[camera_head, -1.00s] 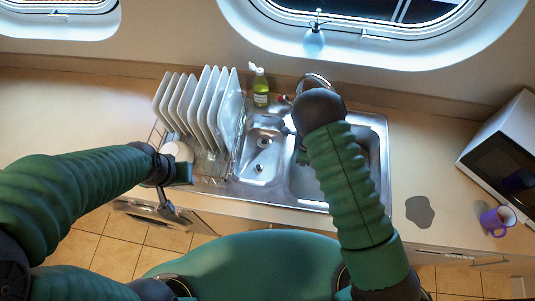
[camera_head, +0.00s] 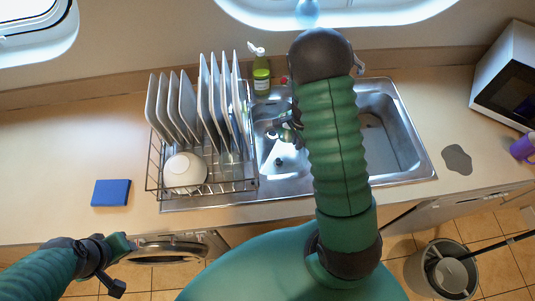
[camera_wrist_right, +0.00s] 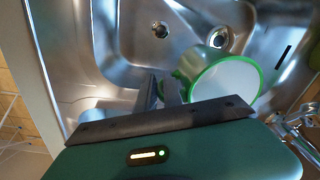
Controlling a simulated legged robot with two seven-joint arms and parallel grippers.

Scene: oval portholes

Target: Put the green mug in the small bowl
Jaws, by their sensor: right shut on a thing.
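The green mug (camera_wrist_right: 226,80) shows in the right wrist view, with a green rim and a pale inside, over the steel sink. My right gripper (camera_wrist_right: 163,92) is shut on it at its near-left side, by the handle. In the head view my right gripper (camera_head: 277,131) is over the left sink basin, and my arm hides most of the mug. A small white bowl (camera_head: 185,173) sits in the front of the dish rack, left of the sink. My left gripper (camera_head: 120,266) is low at the left, in front of the counter edge; its jaw opening is unclear.
White plates (camera_head: 187,108) stand upright in the wire rack (camera_head: 205,186) behind the bowl. A blue sponge (camera_head: 111,193) lies left of the rack. A green soap bottle (camera_head: 261,72) stands behind the sink (camera_head: 405,150). A purple mug (camera_head: 523,148) is at the far right. The left counter is mostly clear.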

